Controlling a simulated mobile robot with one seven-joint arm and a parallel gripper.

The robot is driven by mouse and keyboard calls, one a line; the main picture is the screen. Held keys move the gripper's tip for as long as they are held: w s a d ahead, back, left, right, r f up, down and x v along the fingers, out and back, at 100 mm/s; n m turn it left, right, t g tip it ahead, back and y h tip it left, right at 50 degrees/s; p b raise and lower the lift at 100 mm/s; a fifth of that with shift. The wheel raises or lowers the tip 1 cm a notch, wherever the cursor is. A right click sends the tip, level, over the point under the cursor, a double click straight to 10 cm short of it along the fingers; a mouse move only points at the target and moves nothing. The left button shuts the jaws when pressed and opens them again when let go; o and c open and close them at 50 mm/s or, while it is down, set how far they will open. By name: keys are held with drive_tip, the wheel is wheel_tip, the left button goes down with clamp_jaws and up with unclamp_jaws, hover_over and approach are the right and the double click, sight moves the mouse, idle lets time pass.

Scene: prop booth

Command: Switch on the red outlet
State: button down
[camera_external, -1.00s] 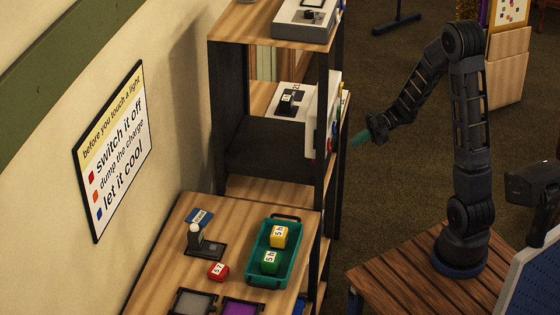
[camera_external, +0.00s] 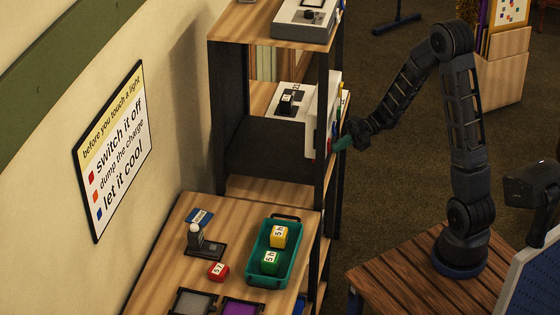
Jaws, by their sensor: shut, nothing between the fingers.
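A pale panel (camera_external: 320,120) stands on edge at the right side of the shelf unit and faces my arm. Its front is seen almost edge-on, with small coloured parts along it. A small red part (camera_external: 330,146) shows low on it, and I cannot tell whether it is the red outlet or how its switch stands.
The black-framed shelf unit (camera_external: 325,180) stands close left of my gripper. A wooden table (camera_external: 165,260) holds a teal tray (camera_external: 291,272) with yellow and green blocks, and a red block (camera_external: 218,271). A wall sign (camera_external: 110,150) hangs left. Open floor lies behind my arm.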

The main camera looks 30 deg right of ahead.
drive_tip(key=shift+f, duration=0.1)
drive_tip(key=s+d, duration=0.2)
drive_tip(key=d, duration=1)
drive_tip(key=shift+s+d+r, duration=0.2)
drive_tip(key=shift+s+d, duration=0.15)
